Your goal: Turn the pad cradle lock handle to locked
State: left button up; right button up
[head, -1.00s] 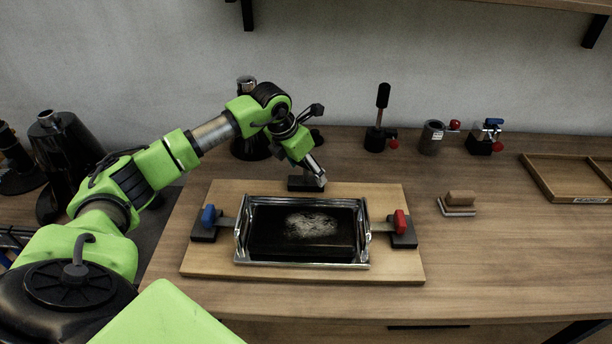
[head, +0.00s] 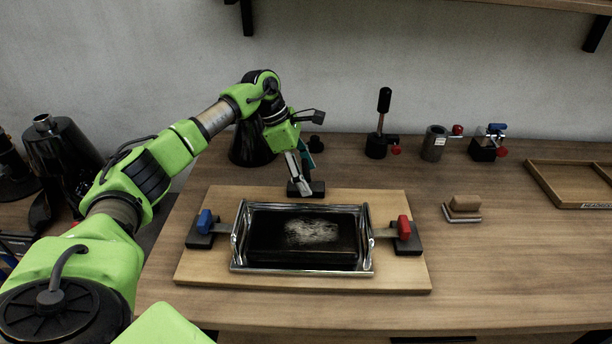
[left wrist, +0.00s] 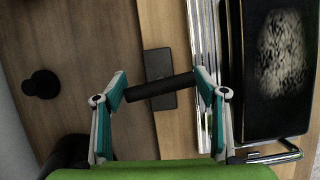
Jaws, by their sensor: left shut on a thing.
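The pad cradle (head: 369,240) is a shiny metal frame on a light wooden board, holding a dark pad (head: 275,243) with a pale worn patch. A small black block (head: 317,188) sits on the board behind the cradle; it also shows in the left wrist view (left wrist: 157,62). A black bar-like handle (left wrist: 160,87) lies across this block. My left gripper (head: 300,188) reaches down to it from behind, fingers shut on the handle, one at each end in the left wrist view (left wrist: 162,88). The handle is largely hidden in the head view. My right gripper is not in view.
A blue clamp (head: 205,221) and a red clamp (head: 403,229) flank the cradle. A brush-like block (head: 464,204), several lever fixtures along the wall, and a wooden tray (head: 570,183) stand right. A dark cone (head: 250,145) stands behind my left arm. The right front table is clear.

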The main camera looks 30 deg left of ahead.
pick_arm(q)
jog(key=shift+m, duration=0.6)
jog(key=o, duration=1.1)
jog(key=v, duration=1.2)
jog(key=shift+w+a, duration=0.15)
jog(key=shift+w, duration=0.05)
